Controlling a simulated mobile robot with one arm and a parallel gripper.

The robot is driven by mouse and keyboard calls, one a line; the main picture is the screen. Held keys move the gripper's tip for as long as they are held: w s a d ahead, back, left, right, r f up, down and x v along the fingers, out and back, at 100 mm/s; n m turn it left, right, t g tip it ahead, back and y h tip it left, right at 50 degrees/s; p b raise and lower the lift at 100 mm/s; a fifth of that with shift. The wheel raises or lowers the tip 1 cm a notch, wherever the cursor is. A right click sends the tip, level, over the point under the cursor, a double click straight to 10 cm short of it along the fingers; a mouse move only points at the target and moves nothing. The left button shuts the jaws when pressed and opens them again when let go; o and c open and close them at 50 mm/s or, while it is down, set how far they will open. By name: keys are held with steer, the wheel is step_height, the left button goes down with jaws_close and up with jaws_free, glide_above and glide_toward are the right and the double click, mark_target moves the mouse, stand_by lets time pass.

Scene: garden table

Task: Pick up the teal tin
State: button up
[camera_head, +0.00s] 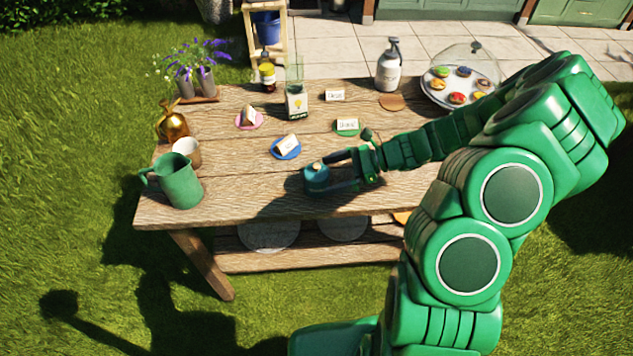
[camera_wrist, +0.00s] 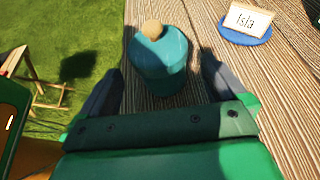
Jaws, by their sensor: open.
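The teal tin (camera_head: 317,179), a small round tin with a pale knob on its lid, stands upright on the wooden table near its front edge. It also shows in the wrist view (camera_wrist: 158,62), at the top middle. My gripper (camera_head: 330,172) is low over the table, coming from the right. In the wrist view its two dark fingers (camera_wrist: 159,85) are spread apart, one on each side of the tin's lower part. Some gap seems to show beside the tin; I cannot tell whether a finger touches it.
A blue coaster (camera_head: 286,148) with a name card lies just behind the tin. A glass dome tray (camera_head: 433,99) is at the back right. Bare wood lies left of the tin.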

mark_target(316, 175)
steer(key=shift+x, duration=2.65)
steer(key=shift+d, duration=0.1)
steer(key=c, duration=1.4)
steer(key=shift+r, duration=0.1)
steer(key=shift+w+r, duration=0.1)
steer(key=shift+r, duration=0.5)
steer(key=s+d+r, duration=0.2)
steer(key=s+r, duration=0.9)
steer(key=s, duration=0.2)
steer(key=shift+s+d+r, duration=0.25)
steer(key=shift+s+d, duration=0.05)
steer(key=shift+s, duration=0.05)
